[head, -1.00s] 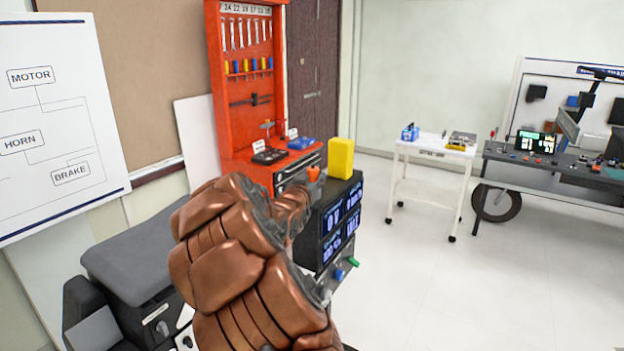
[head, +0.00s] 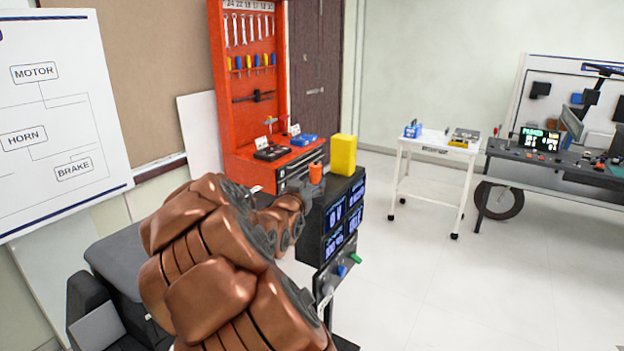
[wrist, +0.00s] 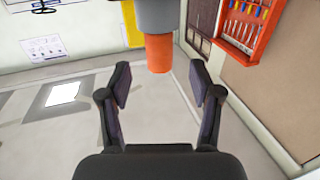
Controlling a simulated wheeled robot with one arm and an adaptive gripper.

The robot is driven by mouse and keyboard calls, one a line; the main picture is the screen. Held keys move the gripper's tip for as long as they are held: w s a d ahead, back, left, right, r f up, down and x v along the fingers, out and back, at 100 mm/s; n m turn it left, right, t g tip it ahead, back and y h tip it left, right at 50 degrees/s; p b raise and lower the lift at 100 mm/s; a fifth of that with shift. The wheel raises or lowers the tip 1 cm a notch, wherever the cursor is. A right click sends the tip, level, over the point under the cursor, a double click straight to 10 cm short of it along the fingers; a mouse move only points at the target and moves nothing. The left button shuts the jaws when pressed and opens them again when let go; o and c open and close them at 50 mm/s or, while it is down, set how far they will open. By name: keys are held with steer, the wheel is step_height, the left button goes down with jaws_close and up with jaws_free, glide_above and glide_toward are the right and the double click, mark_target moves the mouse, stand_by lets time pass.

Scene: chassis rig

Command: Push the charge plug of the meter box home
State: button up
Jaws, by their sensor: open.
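The meter box (head: 334,246) is a black box with lit blue-white displays, right of my arm in the head view. An orange cylinder (head: 316,172) shows at its top edge. In the wrist view this orange piece (wrist: 159,53) joins a wider grey cylinder (wrist: 156,15); I cannot tell for sure that it is the charge plug. My gripper (wrist: 160,84) is open and empty, its fingers spread either side of the orange piece's line, with the piece just beyond the tips. In the head view my arm partly hides the gripper and the box's left side.
A yellow block (head: 343,155) stands on top of the box. Blue (head: 341,270) and green (head: 355,258) pieces sit low on its front. An orange tool cabinet (head: 245,150) stands behind.

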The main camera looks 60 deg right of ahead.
steer(key=v, duration=0.6)
stand_by(0.7)
